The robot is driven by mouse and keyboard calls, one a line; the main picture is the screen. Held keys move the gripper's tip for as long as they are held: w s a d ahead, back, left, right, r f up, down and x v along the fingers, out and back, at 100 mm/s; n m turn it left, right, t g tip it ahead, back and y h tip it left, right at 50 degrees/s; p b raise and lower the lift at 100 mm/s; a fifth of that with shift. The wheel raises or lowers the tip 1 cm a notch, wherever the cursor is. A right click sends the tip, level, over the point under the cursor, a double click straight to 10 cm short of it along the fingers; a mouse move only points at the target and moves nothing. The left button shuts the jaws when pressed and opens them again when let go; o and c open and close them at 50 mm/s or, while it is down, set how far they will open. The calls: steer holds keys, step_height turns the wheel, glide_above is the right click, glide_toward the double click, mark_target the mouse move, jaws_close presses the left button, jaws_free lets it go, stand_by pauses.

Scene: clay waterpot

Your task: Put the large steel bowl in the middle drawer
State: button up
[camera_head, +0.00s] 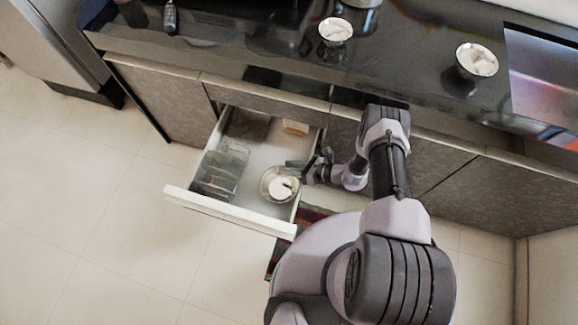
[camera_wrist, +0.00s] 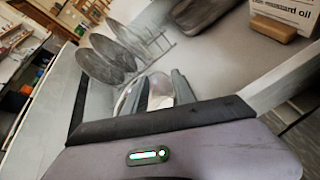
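A round steel bowl (camera_head: 280,185) with a bright inside is in the open drawer (camera_head: 232,212), near its front right corner. In the wrist view the bowl (camera_wrist: 127,98) shows just beyond my fingertips and is partly hidden by them. My gripper (camera_head: 293,165) reaches in over the drawer's right side, close beside the bowl. In the wrist view the two fingers (camera_wrist: 163,90) stand apart with a gap between them, and I see nothing clamped. Whether a finger touches the bowl is not clear.
The drawer also holds a rack with upright dark plates (camera_head: 220,168), a dark item (camera_head: 248,125) and a small box (camera_head: 295,127) at the back. Two more steel bowls stand on the dark counter (camera_head: 400,60): one at the middle (camera_head: 336,30), one at right (camera_head: 477,60).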

steer(key=shift+r, duration=0.15)
steer(key=p+v, duration=0.3)
steer(key=v, duration=0.9)
steer(key=shift+r+p, duration=0.35)
steer(key=shift+r, duration=0.15)
